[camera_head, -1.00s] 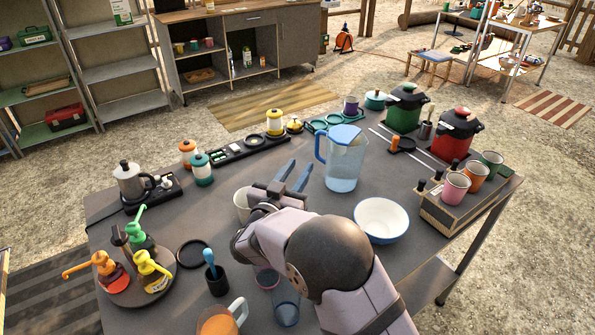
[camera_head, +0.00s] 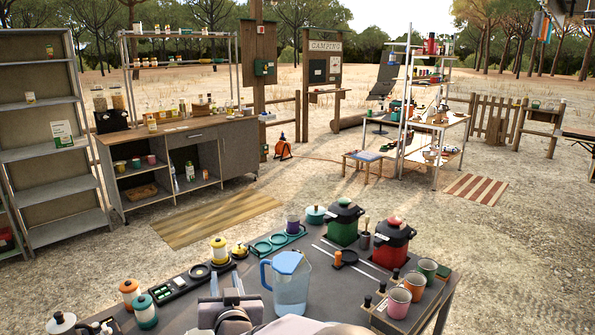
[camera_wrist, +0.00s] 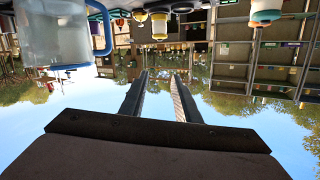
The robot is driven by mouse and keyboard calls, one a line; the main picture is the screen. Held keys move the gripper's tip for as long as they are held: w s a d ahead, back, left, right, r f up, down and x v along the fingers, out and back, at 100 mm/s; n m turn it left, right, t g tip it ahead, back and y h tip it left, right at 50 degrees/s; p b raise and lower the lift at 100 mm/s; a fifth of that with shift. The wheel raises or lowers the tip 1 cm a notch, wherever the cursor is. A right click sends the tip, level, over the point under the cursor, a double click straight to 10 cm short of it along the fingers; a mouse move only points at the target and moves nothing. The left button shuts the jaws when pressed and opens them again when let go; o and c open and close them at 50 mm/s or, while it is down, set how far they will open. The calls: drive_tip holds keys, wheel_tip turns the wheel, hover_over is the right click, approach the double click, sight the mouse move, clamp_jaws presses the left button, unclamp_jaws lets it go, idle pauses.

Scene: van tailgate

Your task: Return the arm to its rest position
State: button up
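My gripper (camera_head: 225,277) is open and empty at the bottom of the head view, left of the blue-lidded pitcher (camera_head: 290,287). Its two fingers point away from my body, with a clear gap between them. They also show apart in the wrist view (camera_wrist: 160,78), with nothing between them. The wrist view is upside down, with the pitcher (camera_wrist: 55,35) at its upper left, apart from the fingers. Most of my arm lies below the head view's edge.
A green pot (camera_head: 343,224), a red pot (camera_head: 393,244) and several cups (camera_head: 399,302) stand at the table's right. Yellow (camera_head: 220,250), orange (camera_head: 130,293) and teal (camera_head: 145,311) canisters stand at the left. Shelves and a wooden cabinet (camera_head: 185,160) stand beyond, across open gravel.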

drive_tip(key=s+d+r+n+g+p, duration=0.1)
drive_tip(key=s+d+n+g+p, duration=0.1)
drive_tip(key=s+d+g+p, duration=0.55)
drive_tip(key=s+d+f+m+g+h+b, duration=0.1)
drive_tip(key=s+d+f+h+b, duration=0.1)
drive_tip(key=s+d+f, duration=0.35)
drive_tip(key=s+d+f+m+g+h+b, duration=0.1)
drive_tip(key=s+d+f+h+b, duration=0.15)
drive_tip(key=d, duration=0.65)
drive_tip(key=s+d+f+m+g+b, duration=0.1)
drive_tip(key=s+d+f+g+b, duration=0.2)
drive_tip(key=s+d+f+b, duration=0.35)
drive_tip(key=s+d+f+m+g+b, duration=0.1)
drive_tip(key=s+d+f+g+b, duration=0.3)
drive_tip(key=s+f, duration=0.45)
wheel_tip(320, 180, up, 14)
drive_tip(key=s+t+p, duration=0.1)
drive_tip(key=p, duration=1.1)
drive_tip(key=shift+s+f+p, duration=0.2)
drive_tip(key=shift+s+p, duration=0.1)
drive_tip(key=shift+s, duration=0.1)
